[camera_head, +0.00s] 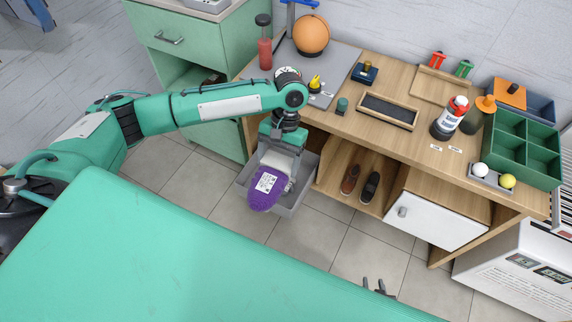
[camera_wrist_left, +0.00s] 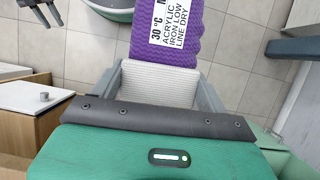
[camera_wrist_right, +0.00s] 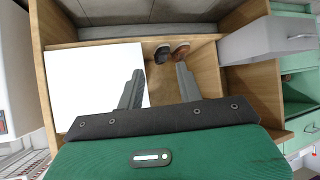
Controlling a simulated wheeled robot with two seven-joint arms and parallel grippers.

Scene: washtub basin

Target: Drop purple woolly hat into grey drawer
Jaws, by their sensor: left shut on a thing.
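The purple woolly hat (camera_head: 264,197), with a white care label, hangs from my left gripper (camera_head: 279,165). That gripper is shut on it, and the hat also shows between the fingers in the left wrist view (camera_wrist_left: 192,53). In the head view, the hat overlaps the open grey drawer (camera_head: 300,192) below the desk's left part. The gap between hat and drawer is hard to judge. The drawer also shows at the upper right of the right wrist view (camera_wrist_right: 268,40). My right gripper (camera_head: 378,287) is open and empty, low in front of the desk.
A green cabinet (camera_head: 190,45) stands at the left. Tiled floor is clear in front.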

